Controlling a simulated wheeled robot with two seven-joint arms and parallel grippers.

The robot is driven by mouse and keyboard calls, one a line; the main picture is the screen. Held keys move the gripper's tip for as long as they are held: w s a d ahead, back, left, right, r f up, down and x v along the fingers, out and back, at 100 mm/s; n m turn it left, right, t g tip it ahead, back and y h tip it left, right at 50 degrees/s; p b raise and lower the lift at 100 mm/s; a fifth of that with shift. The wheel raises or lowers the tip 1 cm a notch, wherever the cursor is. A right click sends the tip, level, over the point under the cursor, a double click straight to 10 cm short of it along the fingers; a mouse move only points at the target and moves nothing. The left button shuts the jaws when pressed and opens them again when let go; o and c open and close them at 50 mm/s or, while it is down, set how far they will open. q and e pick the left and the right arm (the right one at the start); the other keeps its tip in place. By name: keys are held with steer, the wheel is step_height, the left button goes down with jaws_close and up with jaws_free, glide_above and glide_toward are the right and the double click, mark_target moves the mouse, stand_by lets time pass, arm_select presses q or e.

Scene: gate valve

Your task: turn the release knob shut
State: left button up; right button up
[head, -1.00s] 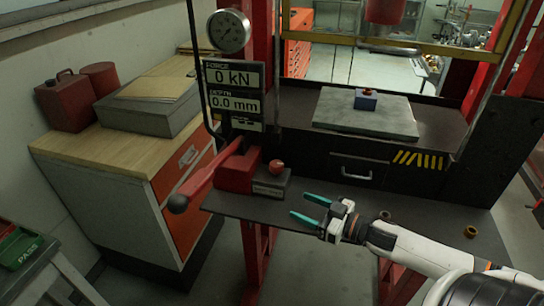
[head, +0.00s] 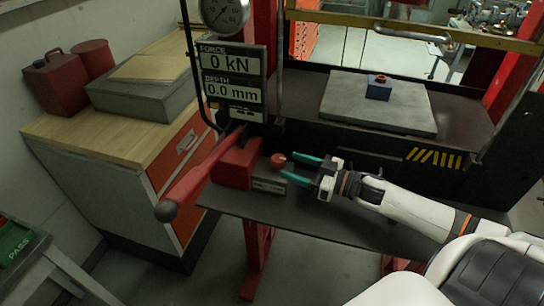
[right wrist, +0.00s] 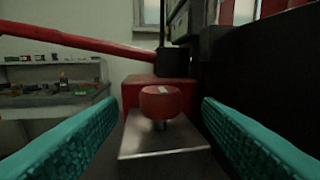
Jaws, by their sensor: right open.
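The release knob (head: 278,160) is a small red round knob on a short stem, on top of a grey metal block (head: 270,185) beside the red pump body (head: 235,165). In the right wrist view the knob (right wrist: 162,101) stands upright, with a pale mark on its top. My right gripper (head: 297,168) is open, its teal fingers pointing left at the knob. In the wrist view the fingers (right wrist: 158,135) lie to either side of the knob's line, and the knob appears ahead of them, untouched. My left gripper is not in view.
The red pump lever (head: 195,180) with a dark ball end slants out to the left. A display panel (head: 232,85) reading 0 kN and 0.0 mm stands behind the knob. A blue block (head: 379,88) sits on the grey plate (head: 345,105). The dark shelf's front (head: 300,208) is clear.

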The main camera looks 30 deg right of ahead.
mark_target(278, 158)
steer(key=p+x, duration=0.1)
steer(key=x, duration=0.4)
steer(key=shift+w+r, duration=0.15)
steer(key=shift+w, duration=0.05)
steer(key=shift+x, duration=0.95)
steer(key=shift+a, duration=0.1)
